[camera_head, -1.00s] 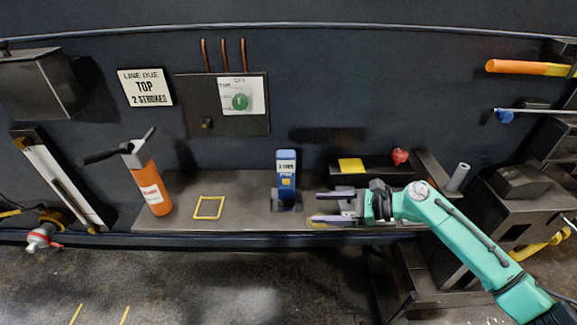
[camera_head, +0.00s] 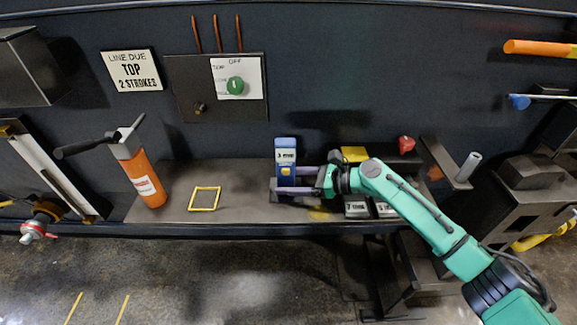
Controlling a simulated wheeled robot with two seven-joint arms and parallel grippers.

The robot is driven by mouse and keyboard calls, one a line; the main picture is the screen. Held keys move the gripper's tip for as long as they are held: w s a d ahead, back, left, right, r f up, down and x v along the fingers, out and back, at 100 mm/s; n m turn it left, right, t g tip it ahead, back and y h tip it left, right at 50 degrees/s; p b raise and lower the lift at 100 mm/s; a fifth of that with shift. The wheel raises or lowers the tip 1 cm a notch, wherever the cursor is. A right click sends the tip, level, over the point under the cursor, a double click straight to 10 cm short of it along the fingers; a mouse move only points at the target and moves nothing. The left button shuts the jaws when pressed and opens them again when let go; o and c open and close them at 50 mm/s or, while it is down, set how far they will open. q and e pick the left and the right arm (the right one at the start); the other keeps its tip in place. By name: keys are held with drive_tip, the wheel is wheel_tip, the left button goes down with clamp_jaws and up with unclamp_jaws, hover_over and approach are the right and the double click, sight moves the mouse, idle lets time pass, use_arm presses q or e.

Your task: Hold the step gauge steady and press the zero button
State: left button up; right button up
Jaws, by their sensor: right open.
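The step gauge (camera_head: 286,152) is a blue upright block with a small white display and a yellow button patch on its front. It stands in a low dark holder on the bench shelf. My right gripper (camera_head: 293,181) is at the gauge's lower part, its two dark fingers reaching in from the right. The fingers are open, one higher and one lower in the picture; whether they touch the gauge I cannot tell. They hide part of the gauge's lower front and the holder. My left gripper is out of view.
A yellow square outline (camera_head: 204,199) marks clear shelf (camera_head: 240,178) left of the gauge. An orange cylinder (camera_head: 145,182) with a dark handle stands farther left. Labelled grey blocks (camera_head: 357,208) lie under my right arm. A red knob (camera_head: 406,144) sits behind on the right.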

drive_tip(key=c, duration=1.1)
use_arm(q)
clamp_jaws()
use_arm(e)
drive_tip(key=shift+o, duration=0.2)
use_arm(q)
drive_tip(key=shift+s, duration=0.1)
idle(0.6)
